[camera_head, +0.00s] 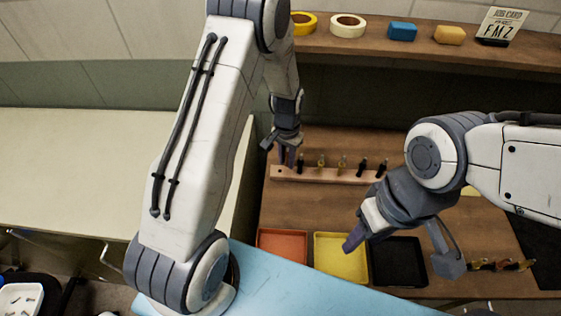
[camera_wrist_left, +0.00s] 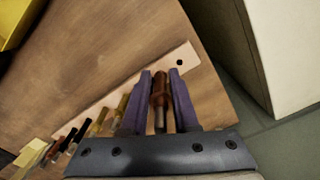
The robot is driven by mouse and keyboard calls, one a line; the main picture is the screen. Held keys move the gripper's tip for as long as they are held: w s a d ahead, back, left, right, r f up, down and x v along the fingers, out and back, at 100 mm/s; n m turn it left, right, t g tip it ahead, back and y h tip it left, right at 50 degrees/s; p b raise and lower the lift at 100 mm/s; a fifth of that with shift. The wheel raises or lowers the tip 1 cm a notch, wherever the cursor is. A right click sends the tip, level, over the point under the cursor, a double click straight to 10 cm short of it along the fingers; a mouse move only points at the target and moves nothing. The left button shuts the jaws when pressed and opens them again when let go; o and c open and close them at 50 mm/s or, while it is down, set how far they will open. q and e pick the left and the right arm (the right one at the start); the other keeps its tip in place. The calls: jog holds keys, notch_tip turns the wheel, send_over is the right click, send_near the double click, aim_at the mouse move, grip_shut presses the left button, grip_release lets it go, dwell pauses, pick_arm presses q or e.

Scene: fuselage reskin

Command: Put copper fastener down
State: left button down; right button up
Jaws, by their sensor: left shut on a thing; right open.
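My left gripper (camera_head: 286,158) is at the left end of the wooden fastener strip (camera_head: 325,176) in the head view. In the left wrist view its two purple fingers (camera_wrist_left: 160,100) are shut on the copper fastener (camera_wrist_left: 161,88), which is brownish and lies between them over the strip (camera_wrist_left: 130,92). I cannot tell whether the fastener touches the strip. Several other fasteners (camera_head: 342,163), gold and black, stand upright in a row to the right on the strip. My right gripper (camera_head: 400,250) is open above the yellow and black trays, with no object seen in it.
An orange tray (camera_head: 282,233), a yellow tray (camera_head: 340,236) and a black tray (camera_head: 421,240) sit at the table's front. More fasteners (camera_head: 500,266) lie at the right. A shelf (camera_head: 400,47) behind holds tape rolls, blocks and a job card. Bare wood (camera_head: 300,212) separates strip and trays.

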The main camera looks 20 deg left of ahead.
pick_arm(q)
jog(key=a, duration=0.1)
jog(key=w+a+f, duration=0.1)
jog(key=a+f+p, duration=0.1)
jog(key=shift+w, duration=0.35)
notch_tip(320, 180, down, 4)
jog(key=shift+r+p, duration=0.25)
jog(key=shift+p, duration=0.6)
jog(key=shift+f, duration=0.35)
jog(key=shift+f, duration=0.15)
jog(key=c, duration=0.7)
grip_release()
